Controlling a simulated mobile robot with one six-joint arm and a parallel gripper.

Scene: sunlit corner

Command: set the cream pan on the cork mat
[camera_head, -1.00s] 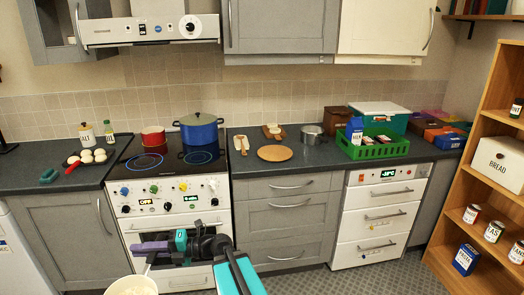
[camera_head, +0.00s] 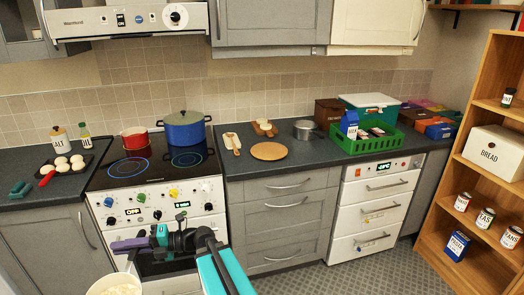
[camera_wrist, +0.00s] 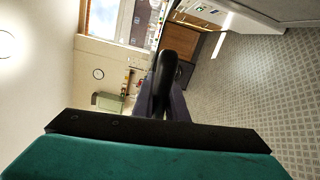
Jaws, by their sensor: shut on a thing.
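The cream pan (camera_head: 116,286) shows at the lower left edge of the head view, partly cut off by the frame. My gripper (camera_head: 124,246) is shut on it, just above its rim, in front of the stove. The grip itself is small and hard to make out. The round cork mat (camera_head: 268,151) lies flat and bare on the dark counter, right of the stove, far from the pan. The wrist view shows a dark rounded part (camera_wrist: 165,75) beyond my gripper; the pan's bowl cannot be made out there.
A blue pot (camera_head: 185,133) and a red pot (camera_head: 135,139) stand on the stove. A wooden utensil (camera_head: 233,143), a small board (camera_head: 265,128) and a grey saucepan (camera_head: 304,130) surround the mat. A green crate (camera_head: 368,143) stands farther right. The counter's front edge lies before the mat.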

